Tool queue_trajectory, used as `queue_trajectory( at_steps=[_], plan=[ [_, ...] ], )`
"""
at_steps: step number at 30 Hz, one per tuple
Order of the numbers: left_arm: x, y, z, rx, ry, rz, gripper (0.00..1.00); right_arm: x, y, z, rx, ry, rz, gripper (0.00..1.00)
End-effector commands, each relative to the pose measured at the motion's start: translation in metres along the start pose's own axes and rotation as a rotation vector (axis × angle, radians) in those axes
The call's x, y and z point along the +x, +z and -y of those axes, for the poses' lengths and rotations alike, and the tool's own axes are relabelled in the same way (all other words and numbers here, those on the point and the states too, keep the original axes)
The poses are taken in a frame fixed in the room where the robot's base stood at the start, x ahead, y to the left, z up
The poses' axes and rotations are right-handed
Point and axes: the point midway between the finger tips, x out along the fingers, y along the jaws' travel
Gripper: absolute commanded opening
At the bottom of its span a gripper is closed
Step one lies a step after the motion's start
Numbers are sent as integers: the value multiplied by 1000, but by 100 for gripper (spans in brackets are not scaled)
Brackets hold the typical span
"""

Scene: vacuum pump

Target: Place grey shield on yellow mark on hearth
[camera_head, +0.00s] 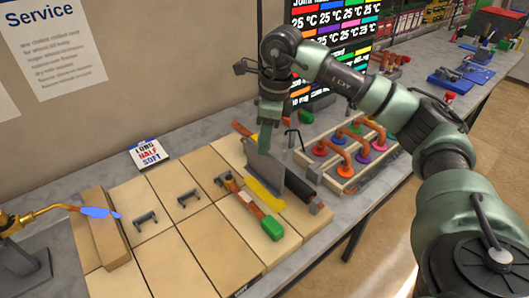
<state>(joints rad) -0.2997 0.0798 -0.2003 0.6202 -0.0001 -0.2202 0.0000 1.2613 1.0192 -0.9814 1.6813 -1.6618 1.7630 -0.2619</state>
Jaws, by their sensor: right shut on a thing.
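The grey shield (297,187) is an upright grey plate with a foot, at the right part of the tan tiled hearth (216,246). My right gripper (265,148) reaches down from above and is shut on the shield's upper left part. The yellow mark (262,197) is a diagonal strip on the hearth, right along the shield's near lower side. The shield hides part of the surface behind it, and I cannot tell whether its lower edge touches the hearth. My left gripper is not in view.
A copper pipe piece with a green end (270,227) lies just in front of the mark. A torch with a blue flame (95,212) stands at left. Small dark brackets (189,197) sit on the hearth. A rack of coloured pipes (345,158) stands to the right.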

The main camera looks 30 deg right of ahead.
Motion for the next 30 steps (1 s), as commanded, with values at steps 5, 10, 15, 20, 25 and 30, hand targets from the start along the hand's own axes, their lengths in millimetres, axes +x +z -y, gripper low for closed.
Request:
queue_trajectory(
  at_steps=[5, 10, 15, 20, 25, 30],
  plan=[
    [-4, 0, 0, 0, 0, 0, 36, 12, -2, 0, 1, 0, 1, 0],
    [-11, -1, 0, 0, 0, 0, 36, 36, -6, 0, 3, 1, 0, 0],
    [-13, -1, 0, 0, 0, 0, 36, 50, -7, 0, 1, -1, 2, 0],
    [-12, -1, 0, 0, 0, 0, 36, 50, -7, 0, 1, -2, 3, 0],
    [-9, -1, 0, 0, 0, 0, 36, 54, -8, 0, 1, -2, 3, 0],
    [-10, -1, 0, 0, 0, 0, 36, 54, -8, 0, 1, 0, 1, 52]
  ],
)
